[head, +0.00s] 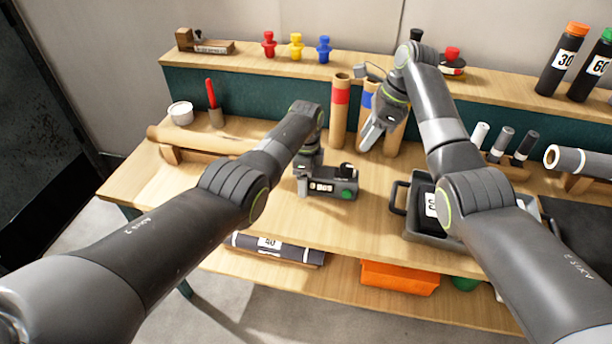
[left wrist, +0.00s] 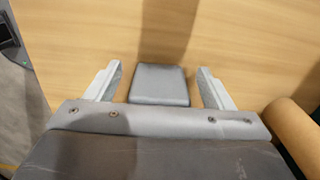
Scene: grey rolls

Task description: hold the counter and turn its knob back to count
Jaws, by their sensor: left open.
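The counter (head: 335,181) is a small dark grey box on the table with a white number display, a green knob (head: 347,194) at its right end and a black part on top. My left gripper (head: 303,186) is low at the counter's left end, its fingers partly hidden. In the left wrist view my open fingers (left wrist: 160,92) stand on either side of a grey block (left wrist: 160,84), which looks like the counter's end, with a gap on both sides. My right gripper (head: 370,140) hangs above and right of the counter, apart from it; its jaw opening is unclear.
Upright brown rolls with red and blue bands (head: 341,97) stand behind the counter. A grey tray (head: 408,222) lies to the right under my right arm. A long brown roll (head: 200,140) lies at left. The table in front of the counter is clear.

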